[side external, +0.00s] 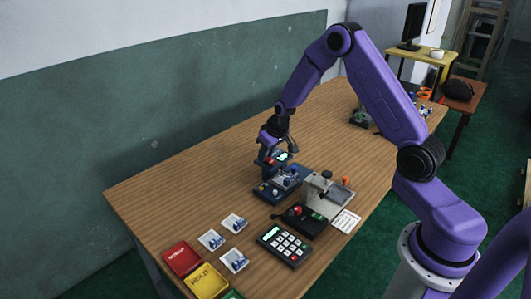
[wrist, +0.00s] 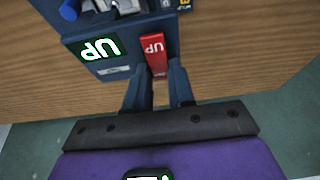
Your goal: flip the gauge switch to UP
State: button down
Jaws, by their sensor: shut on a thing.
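The gauge (side external: 280,186) is a dark blue device standing on the wooden table. Its upper body (wrist: 88,27) fills the top of the wrist view, with a green display (wrist: 100,48) that reads UP. Beside the display is the red switch (wrist: 154,48), also marked UP. My gripper (wrist: 159,75) is shut on the red switch, with one dark finger at each side of it.
A grey device with a black knob (side external: 327,194) stands right of the gauge. In front are a black box with a red button (side external: 304,220), a keypad (side external: 284,245), several picture cards (side external: 234,223), and red (side external: 182,258) and yellow (side external: 206,281) trays. The table's left part is clear.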

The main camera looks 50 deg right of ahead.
jog(key=shift+s+t, duration=0.1)
jog(key=shift+t, duration=0.3)
jog(key=c, duration=1)
grip_release()
jog(key=shift+o, duration=0.2)
jog(key=shift+r, duration=0.1)
jog(key=v, duration=1.7)
jog(key=shift+s+r, duration=0.1)
